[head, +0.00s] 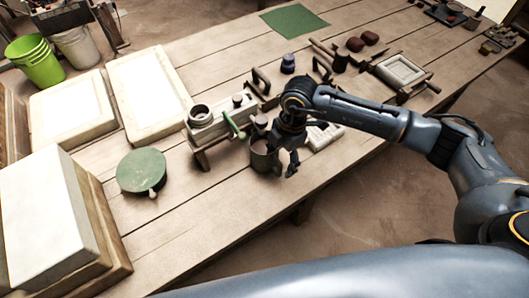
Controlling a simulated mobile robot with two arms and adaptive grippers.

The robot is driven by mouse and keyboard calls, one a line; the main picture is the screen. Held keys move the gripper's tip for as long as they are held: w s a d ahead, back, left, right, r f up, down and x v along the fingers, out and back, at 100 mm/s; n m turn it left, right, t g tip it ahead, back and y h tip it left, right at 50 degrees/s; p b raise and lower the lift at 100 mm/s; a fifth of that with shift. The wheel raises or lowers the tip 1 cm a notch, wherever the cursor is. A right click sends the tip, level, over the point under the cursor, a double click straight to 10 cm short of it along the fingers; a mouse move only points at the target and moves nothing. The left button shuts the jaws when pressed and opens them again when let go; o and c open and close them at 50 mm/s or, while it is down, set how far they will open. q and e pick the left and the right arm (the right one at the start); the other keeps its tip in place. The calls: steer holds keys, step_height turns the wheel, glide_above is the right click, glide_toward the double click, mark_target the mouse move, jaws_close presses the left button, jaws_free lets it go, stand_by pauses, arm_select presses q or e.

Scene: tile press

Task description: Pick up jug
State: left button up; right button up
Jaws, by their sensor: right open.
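A dark grey jug (261,158) stands on the wooden table near its front edge, just right of the tile press (213,121). My right gripper (286,168) points down right beside the jug, on its right side, with its fingers open. The fingers and wrist cover part of the jug's right side. I cannot tell whether a finger touches the jug. My left gripper is not in view.
A green round disc (141,171) and pale slabs (71,109) lie to the left. A white tile mould (325,136) lies just behind my right gripper. Another framed mould (400,70) and a green mat (294,20) are farther back.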

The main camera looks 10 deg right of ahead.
mark_target(275, 170)
steer(key=shift+a+f+p, duration=0.15)
steer(key=shift+f+p, duration=0.05)
steer(key=shift+f, duration=0.4)
steer(key=shift+a+f+p, duration=0.15)
steer(key=shift+f+p, duration=0.05)
steer(key=shift+f, duration=0.35)
steer(key=shift+w+a+f, duration=0.1)
steer(key=shift+f, duration=0.5)
steer(key=shift+w+a+f, duration=0.1)
steer(key=shift+f, duration=0.8)
steer(key=shift+c, duration=0.2)
jaws_close()
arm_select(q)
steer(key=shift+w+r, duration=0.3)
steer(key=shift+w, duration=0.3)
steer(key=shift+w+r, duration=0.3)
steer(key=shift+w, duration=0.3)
